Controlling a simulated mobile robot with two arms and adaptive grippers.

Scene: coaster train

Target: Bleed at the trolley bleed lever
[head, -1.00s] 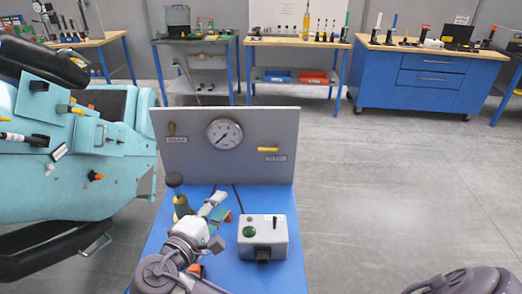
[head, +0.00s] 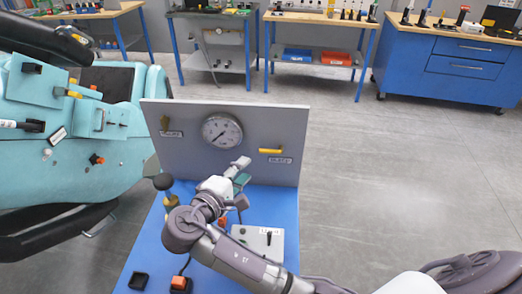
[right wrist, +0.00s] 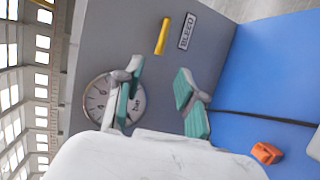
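The yellow bleed lever (head: 270,151) lies level on the upright grey panel, right of the gauge, with a label under its right end. In the right wrist view the lever (right wrist: 162,36) shows beside a label reading BLEED. The round white gauge (head: 222,131) sits at the panel's middle. My right gripper (head: 241,172) is in front of the panel, below and left of the lever, not touching it. In the right wrist view its teal-padded fingers (right wrist: 160,97) are apart with nothing between them; one finger covers part of the gauge. My left gripper is not in view.
A brownish lever (head: 164,124) is at the panel's upper left. A black-knobbed lever (head: 163,182) stands below it. A grey box (head: 270,240) on the blue table is partly hidden by my right arm. A teal machine (head: 90,170) stands left; open floor lies right.

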